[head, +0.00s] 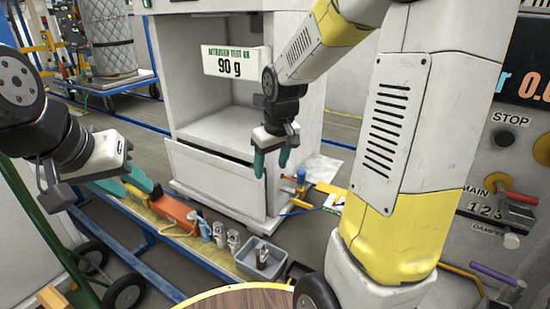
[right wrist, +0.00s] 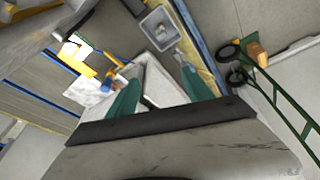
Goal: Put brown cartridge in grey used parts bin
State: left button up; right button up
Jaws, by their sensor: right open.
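A small grey bin (head: 247,262) stands on the low yellow shelf right of centre; it also shows in the right wrist view (right wrist: 149,27). No other clear brown cartridge is visible. My right gripper (head: 272,164) is open and empty, with teal fingers pointing down, in front of the white cabinet and above the bin. In the right wrist view its fingers (right wrist: 161,92) are wide apart. My left gripper (head: 82,180) is open and empty at the left.
The white cabinet (head: 190,125) has an open compartment and a "90 g" display. Small canisters (head: 219,234) stand left of the bin, beside an orange tool (head: 172,212). A dark tray (head: 298,272) sits to its right. A green hand truck (head: 50,235) is at left; a round wooden top (head: 245,299) is in front.

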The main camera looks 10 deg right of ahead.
jog(key=s+r+m+t, duration=0.1)
jog(key=s+r, duration=0.4)
jog(key=s, duration=0.3)
jog(key=s+r+m+t+y, duration=0.1)
jog(key=s+r+m+t, duration=0.1)
jog(key=s+r, duration=0.3)
jog(key=s, duration=0.4)
jog(key=shift+a+r+m+y, duration=0.3)
